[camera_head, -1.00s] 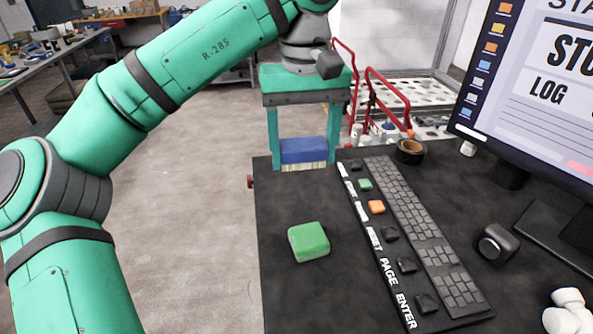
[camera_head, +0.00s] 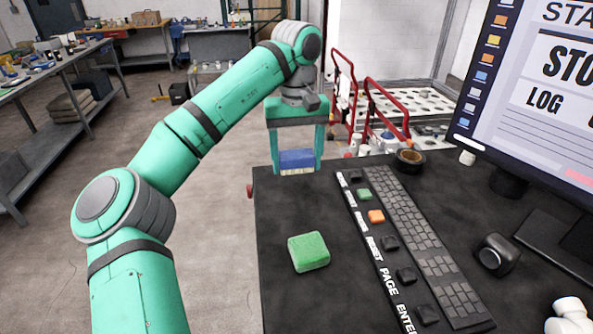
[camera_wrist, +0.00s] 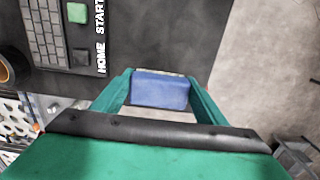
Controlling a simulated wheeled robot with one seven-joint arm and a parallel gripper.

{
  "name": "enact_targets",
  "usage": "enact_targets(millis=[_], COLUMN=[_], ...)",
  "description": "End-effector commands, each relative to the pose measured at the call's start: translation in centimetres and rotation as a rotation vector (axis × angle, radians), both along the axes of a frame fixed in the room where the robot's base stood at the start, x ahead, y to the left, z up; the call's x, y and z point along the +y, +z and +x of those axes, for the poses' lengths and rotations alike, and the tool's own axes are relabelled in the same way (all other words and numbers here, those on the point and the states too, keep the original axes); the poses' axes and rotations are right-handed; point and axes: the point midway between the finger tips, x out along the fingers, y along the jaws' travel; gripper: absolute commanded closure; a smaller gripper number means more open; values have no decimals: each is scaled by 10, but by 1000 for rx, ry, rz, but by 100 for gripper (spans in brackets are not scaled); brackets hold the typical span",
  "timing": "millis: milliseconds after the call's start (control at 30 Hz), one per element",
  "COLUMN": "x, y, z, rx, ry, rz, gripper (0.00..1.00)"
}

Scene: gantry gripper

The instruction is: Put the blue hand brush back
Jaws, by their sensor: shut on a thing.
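The blue hand brush (camera_head: 297,158) is between the two green fingers of my gripper (camera_head: 296,163), with pale bristles along its lower edge in the head view. My gripper is shut on it, just beyond the far left edge of the black desk. In the wrist view the brush's blue block (camera_wrist: 161,91) spans the gap between the fingertips (camera_wrist: 161,92). I cannot tell how far above the desk level it is, and no place for the brush can be made out.
The black desk (camera_head: 275,215) bears a green sponge-like block (camera_head: 309,252), a keyboard (camera_head: 425,240), a roll of tape (camera_head: 410,157) and a monitor (camera_head: 535,80). A perforated white table (camera_head: 425,103) with red rails (camera_head: 385,105) stands behind. Open floor lies left of the desk.

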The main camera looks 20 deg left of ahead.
Motion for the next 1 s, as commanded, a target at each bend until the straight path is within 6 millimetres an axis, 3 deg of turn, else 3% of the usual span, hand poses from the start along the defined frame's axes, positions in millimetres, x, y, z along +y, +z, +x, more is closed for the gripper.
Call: enact_targets(millis=[200,400,833,867,900,933,1000], x=[5,5,4,4,4,4,4], y=[-15,-40,-46,-46,-46,-46,-46], z=[12,10,10,10,10,10,10], rx=[0,-1,-1,-1,-2,-2,-2], ry=[3,3,3,3,3,3,3], rz=[1,2,0,1,1,1,1], gripper=[58,58,58,32,22,15,15])
